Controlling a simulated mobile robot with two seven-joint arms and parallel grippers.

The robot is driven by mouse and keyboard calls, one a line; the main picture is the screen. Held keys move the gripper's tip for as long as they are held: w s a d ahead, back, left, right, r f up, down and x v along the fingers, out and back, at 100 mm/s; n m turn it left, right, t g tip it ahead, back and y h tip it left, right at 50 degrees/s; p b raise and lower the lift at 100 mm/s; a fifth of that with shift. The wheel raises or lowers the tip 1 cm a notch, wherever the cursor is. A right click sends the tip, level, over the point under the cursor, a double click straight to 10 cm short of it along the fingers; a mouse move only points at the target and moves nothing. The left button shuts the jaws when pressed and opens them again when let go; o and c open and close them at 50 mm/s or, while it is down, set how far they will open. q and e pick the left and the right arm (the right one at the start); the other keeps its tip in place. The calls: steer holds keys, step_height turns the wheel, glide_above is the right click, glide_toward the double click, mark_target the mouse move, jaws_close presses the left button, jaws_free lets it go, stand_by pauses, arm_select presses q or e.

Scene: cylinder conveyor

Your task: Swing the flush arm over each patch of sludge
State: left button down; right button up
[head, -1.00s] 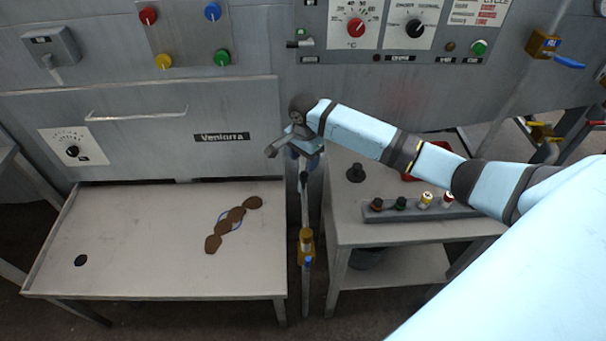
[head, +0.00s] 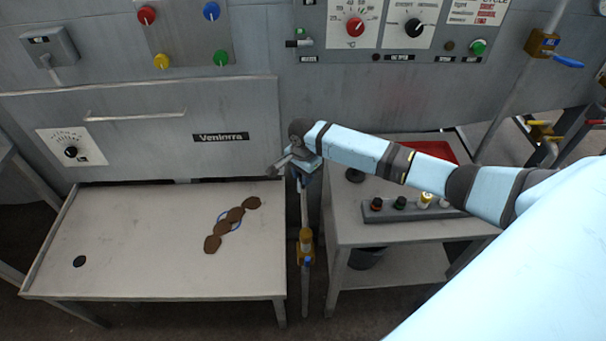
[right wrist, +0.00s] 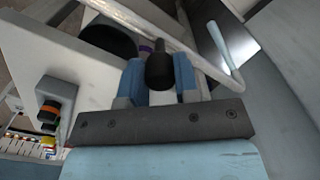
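Several brown sludge patches (head: 235,214) lie in a slanting row on the right half of the grey tray table (head: 130,275). A thin blue ring (head: 223,216) shows around the middle ones. The flush arm (head: 281,167) is a short grey pipe near the table's back right corner, above a vertical standpipe (head: 304,215). My right gripper (head: 302,177) is at it. In the right wrist view, the two blue fingers (right wrist: 159,85) close on both sides of a dark knob-like handle (right wrist: 160,65), with a grey pipe behind it. My left gripper is not in view.
A dark round drain hole (head: 79,261) is at the tray table's left. A brass valve (head: 305,246) sits on the standpipe. A side table (head: 400,235) to the right holds a strip of coloured knobs (head: 400,203) and a red tray (head: 432,149). The machine's front panel (head: 150,125) rises behind.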

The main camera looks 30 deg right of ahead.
jaws_close()
steer(key=shift+w+a+r+p, duration=0.1)
steer(key=shift+a+r+p, duration=0.1)
steer(key=shift+p, duration=0.35)
steer(key=w+a+n+p, duration=0.2)
steer(key=a+n+p, duration=0.5)
steer(key=a, duration=0.1)
steer(key=shift+a+f, duration=0.25)
steer(key=shift+a, duration=0.1)
steer(key=o, duration=1)
jaws_free()
steer(key=shift+c, duration=0.2)
